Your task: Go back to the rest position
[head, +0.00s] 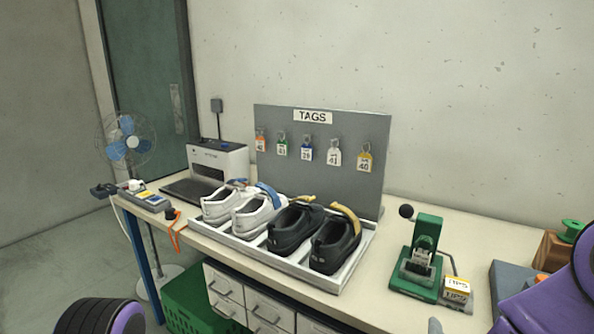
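No gripper shows clearly in the head view. A purple and black part of my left arm is at the bottom left edge. A purple part of my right arm is at the lower right edge, over the right end of the bench. A white tray (343,277) on the workbench (392,222) holds a pair of white shoes (258,215) on the left and a pair of black shoes (335,243) on the right. A blue strap lies across the white pair and a tan strap across the black pair.
Behind the tray stands a grey TAGS board (285,124) with several hanging tags. A printer (217,160) is left of it. A green press (418,262) and small box (457,291) stand right. A fan (128,142) is at left; a green crate (193,300) sits below.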

